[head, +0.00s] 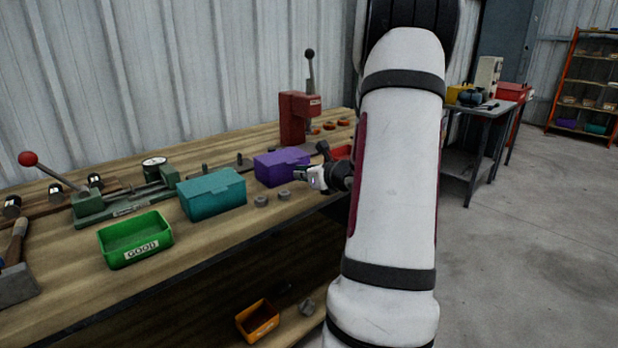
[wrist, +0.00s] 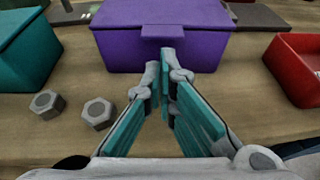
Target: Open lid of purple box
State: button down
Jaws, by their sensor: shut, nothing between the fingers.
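The purple box (head: 281,166) stands on the workbench with its lid down. In the wrist view the purple box (wrist: 125,48) is straight ahead, with a small tab on the front edge of its lid (wrist: 163,31). My gripper (wrist: 163,68) is shut and empty, its fingertips just in front of the box below the tab. I cannot tell whether the fingertips touch the box. In the head view my gripper (head: 312,177) is at the box's right, partly hidden behind my arm.
A teal lidded box (head: 212,195) stands left of the purple box, with hex nuts (wrist: 98,113) on the bench in front. A red bin (wrist: 297,72) is at the right. A green bin (head: 135,240) and a red press (head: 294,118) are also on the workbench (head: 215,250).

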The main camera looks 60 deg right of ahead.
jog(key=shift+w+d+f, duration=0.2)
jog(key=shift+w, duration=0.45)
jog(key=shift+r+p, duration=0.2)
jog(key=shift+p, duration=0.1)
jog(key=shift+s+r+g+p, duration=0.1)
jog(key=shift+r+g+p, duration=0.15)
jog(key=shift+p, duration=0.35)
